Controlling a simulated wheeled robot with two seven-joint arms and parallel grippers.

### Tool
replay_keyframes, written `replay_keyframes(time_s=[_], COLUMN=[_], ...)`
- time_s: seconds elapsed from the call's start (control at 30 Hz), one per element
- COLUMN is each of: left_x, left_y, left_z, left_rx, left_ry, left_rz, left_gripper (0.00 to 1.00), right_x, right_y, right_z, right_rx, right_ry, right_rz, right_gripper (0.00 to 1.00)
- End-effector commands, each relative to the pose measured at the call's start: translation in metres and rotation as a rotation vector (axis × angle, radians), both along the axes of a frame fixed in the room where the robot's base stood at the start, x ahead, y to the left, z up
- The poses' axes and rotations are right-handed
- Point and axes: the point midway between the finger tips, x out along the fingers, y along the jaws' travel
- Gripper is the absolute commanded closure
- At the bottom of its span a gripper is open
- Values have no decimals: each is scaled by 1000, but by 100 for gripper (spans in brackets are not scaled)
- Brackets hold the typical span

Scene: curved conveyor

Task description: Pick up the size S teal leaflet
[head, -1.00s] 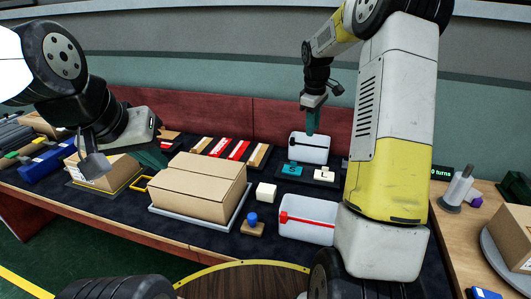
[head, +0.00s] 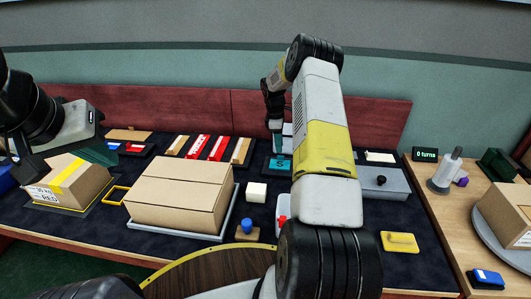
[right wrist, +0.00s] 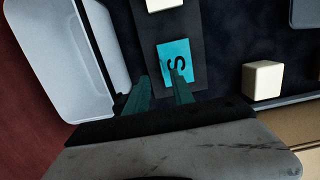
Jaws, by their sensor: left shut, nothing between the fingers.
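The teal leaflet marked S (head: 279,164) lies on a dark holder behind the white cube in the head view. My right gripper (head: 277,143) points down just beyond the leaflet. In the right wrist view its two teal fingers (right wrist: 160,80) are apart, with nothing seen between them but the dark surface and the leaflet's edge. Contact cannot be told. My left gripper (head: 100,155) is shut and empty at the left, near a taped box.
A white bin (right wrist: 60,60) stands beside the holder. A white cube (head: 256,192), a large brown box (head: 180,195) and a blue-knobbed block (head: 247,230) are nearby. A grey tray (head: 385,183) lies right of my right arm. A taped box (head: 70,182) sits at left.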

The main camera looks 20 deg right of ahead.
Motion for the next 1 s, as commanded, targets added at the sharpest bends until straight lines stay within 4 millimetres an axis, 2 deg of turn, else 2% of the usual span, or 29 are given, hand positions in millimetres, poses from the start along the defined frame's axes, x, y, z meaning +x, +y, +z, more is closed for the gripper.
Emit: replay_keyframes(time_s=[0.3,0.53,0.57,0.7,1.0], left_x=[0,0,0,0,0], left_y=[0,0,0,0,0], left_z=[0,0,0,0,0], left_rx=[0,0,0,0,0], left_ry=[0,0,0,0,0], left_rz=[0,0,0,0,0], left_gripper=[100,100,100,100,100], right_x=[-6,-6,-6,-6,-6], right_y=[-3,-4,-4,-4,-4], right_z=[-43,-46,-46,-46,-45], right_rx=[0,0,0,0,0], right_ry=[1,-1,-1,-1,-1], right_rz=[1,0,0,0,0], right_gripper=[71,71,73,100,100])
